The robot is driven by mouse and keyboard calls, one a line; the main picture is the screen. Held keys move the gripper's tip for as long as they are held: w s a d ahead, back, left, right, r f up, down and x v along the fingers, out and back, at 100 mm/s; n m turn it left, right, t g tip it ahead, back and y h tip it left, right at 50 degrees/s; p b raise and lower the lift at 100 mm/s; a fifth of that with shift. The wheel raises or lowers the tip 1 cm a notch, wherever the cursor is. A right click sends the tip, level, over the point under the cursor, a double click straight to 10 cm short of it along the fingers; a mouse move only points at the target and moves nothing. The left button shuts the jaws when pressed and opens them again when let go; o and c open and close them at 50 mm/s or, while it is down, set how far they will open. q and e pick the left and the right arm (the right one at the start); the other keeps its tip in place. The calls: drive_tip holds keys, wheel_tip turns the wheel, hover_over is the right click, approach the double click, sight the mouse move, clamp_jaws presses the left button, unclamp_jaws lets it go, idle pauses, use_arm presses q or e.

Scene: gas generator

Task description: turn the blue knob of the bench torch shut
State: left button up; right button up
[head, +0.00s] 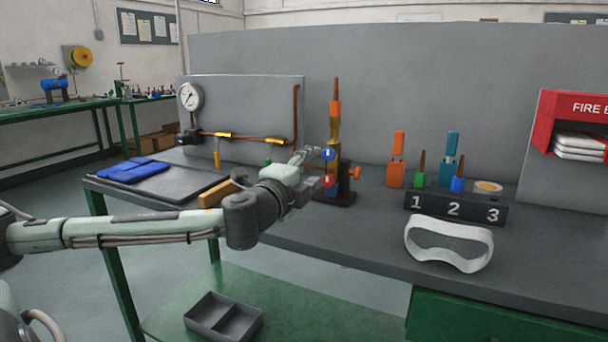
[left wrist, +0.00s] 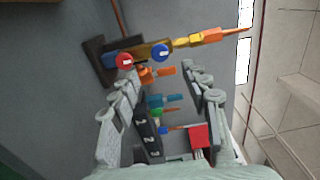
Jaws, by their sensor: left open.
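The bench torch (head: 334,115) stands upright on a dark base on the bench, with a brass body and an orange-tipped top. Its round blue knob (head: 327,154) faces me above a red knob (head: 327,181). My left gripper (head: 312,157) is just left of the blue knob, its fingers partly overlapping the torch's outline. In the left wrist view the open fingers (left wrist: 160,82) point toward the torch. The blue knob (left wrist: 160,52) lies ahead of the gap between them, and the red knob (left wrist: 125,60) is left of it. I see no contact. My right gripper is out of view.
A black tray (head: 165,187) with blue cloth lies left. A gauge panel (head: 250,110) stands behind. A red fire-blanket box (head: 560,115) hangs at far right.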

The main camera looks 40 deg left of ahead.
use_arm(q)
drive_tip(key=shift+v, duration=1.8)
drive_tip(key=shift+d, duration=0.1)
